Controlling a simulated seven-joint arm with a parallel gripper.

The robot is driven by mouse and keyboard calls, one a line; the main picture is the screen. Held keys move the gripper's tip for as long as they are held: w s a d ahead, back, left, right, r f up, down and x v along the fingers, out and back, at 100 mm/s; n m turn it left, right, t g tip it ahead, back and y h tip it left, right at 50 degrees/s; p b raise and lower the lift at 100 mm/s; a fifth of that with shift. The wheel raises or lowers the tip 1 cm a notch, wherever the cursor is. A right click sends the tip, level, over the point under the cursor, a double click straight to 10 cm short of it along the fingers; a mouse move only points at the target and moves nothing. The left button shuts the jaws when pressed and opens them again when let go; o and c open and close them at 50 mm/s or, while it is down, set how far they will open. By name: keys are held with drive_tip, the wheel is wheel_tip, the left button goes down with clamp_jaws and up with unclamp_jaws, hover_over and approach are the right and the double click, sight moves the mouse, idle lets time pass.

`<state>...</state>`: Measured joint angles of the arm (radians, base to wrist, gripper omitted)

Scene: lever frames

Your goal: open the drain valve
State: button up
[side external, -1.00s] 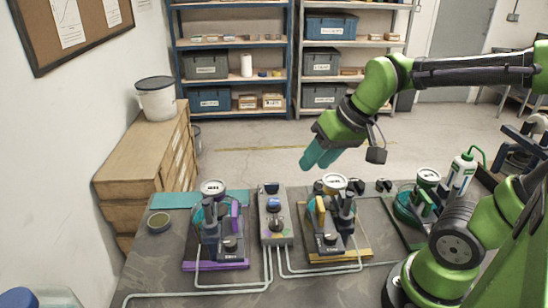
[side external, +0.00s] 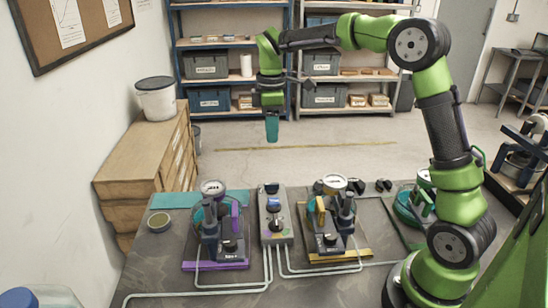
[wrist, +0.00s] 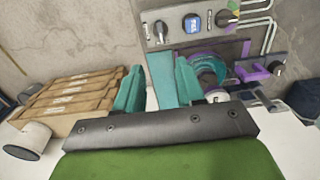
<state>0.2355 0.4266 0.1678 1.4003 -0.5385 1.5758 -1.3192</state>
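Two lever units stand on the dark table. The left unit has a purple base plate (side external: 216,265), a purple lever (side external: 235,216) and a round white gauge (side external: 212,187). The right unit has a yellow base plate (side external: 340,256), a yellow lever (side external: 320,211) and a gauge (side external: 334,182). I cannot tell which part is the drain valve. My gripper (side external: 272,130) hangs fingers down, high above the table and apart from both units. In the wrist view, the teal fingers of my gripper (wrist: 158,75) stand apart with nothing held. The purple lever (wrist: 252,72) shows to their right.
A grey control box (side external: 275,215) with knobs stands between the units, with pale pipes running forward. A teal mat (side external: 172,200) and a round tin (side external: 159,222) lie at the left. A green unit (side external: 408,208) sits at the right, partly behind my arm. Wooden crates (side external: 145,165) stand beyond the table.

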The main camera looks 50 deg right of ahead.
sight(272, 184)
wheel_tip(272, 184, down, 16)
drive_tip(key=shift+f, duration=0.15)
idle(0.3)
clamp_jaws()
